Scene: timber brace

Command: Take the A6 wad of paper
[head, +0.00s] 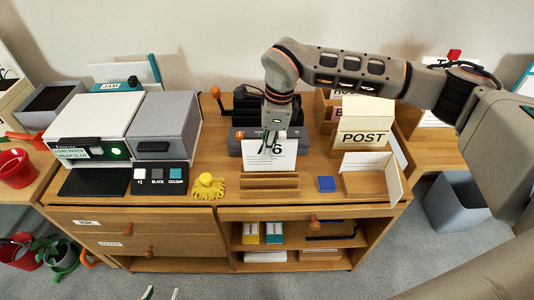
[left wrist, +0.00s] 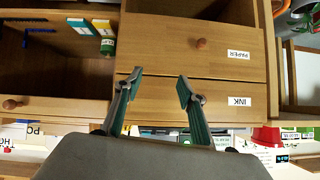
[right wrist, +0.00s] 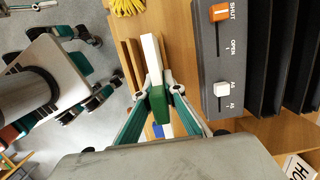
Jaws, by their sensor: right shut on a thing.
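In the right wrist view the white wad (right wrist: 152,52) shows edge-on between the fingers of my right gripper (right wrist: 158,105). I cannot tell whether its lower edge touches the holder. My left gripper (left wrist: 158,85) is open and empty in front of the drawers; only its tips show at the bottom of the head view.
The grey machine (right wrist: 235,75) with SHUT/OPEN and A5/A6 sliders is close behind the wad. A blue block (head: 326,184), a yellow tasselled thing (head: 207,187) and a POST box (head: 362,130) stand nearby. A printer (head: 95,125) is at left. Drawers (head: 120,243) are closed.

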